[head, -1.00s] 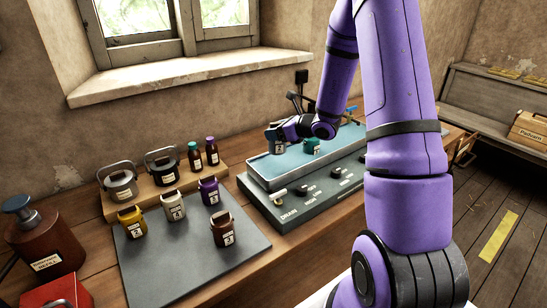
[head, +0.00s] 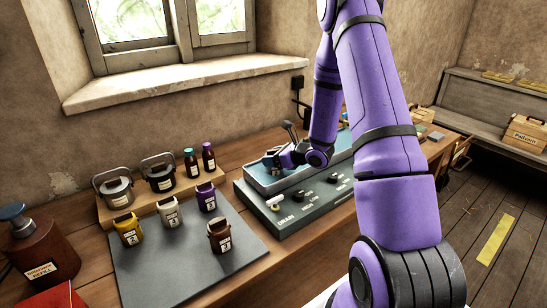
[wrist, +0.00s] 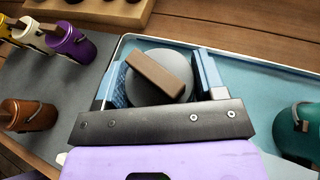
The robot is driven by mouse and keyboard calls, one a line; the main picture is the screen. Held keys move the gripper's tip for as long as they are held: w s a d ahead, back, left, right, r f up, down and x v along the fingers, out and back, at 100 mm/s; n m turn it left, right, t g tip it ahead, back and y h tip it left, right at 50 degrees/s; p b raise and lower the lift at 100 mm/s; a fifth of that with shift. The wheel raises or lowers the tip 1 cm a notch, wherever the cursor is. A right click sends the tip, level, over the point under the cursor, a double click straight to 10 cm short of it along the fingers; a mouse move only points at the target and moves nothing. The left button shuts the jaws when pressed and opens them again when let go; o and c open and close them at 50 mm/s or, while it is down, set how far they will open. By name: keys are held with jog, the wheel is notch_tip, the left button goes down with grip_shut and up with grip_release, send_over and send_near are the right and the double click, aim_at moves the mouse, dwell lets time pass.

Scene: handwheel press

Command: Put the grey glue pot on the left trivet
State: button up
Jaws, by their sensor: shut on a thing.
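The grey glue pot (wrist: 180,62) is between the blue fingers of my gripper (wrist: 160,82) in the wrist view. It shows from above as a grey round top with a brown bar across it. My gripper is shut on it. In the head view my gripper (head: 274,162) is at the left end of the blue-floored basin (head: 258,188), and the pot is mostly hidden there. I cannot tell whether the pot touches the basin floor. Two small flat pieces (head: 435,136) on the bench at far right may be trivets; I cannot tell.
A teal pot (wrist: 298,128) stands in the basin at right. Yellow (head: 128,229), white (head: 168,213), purple (head: 206,198) and brown (head: 219,236) pots stand on a dark mat (head: 180,265). Kettle-like pots (head: 117,190) and bottles stand on a wooden board behind. The control panel (head: 300,210) fronts the basin.

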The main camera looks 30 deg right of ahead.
jog(key=o, duration=1.5)
jog(key=shift+f, duration=0.1)
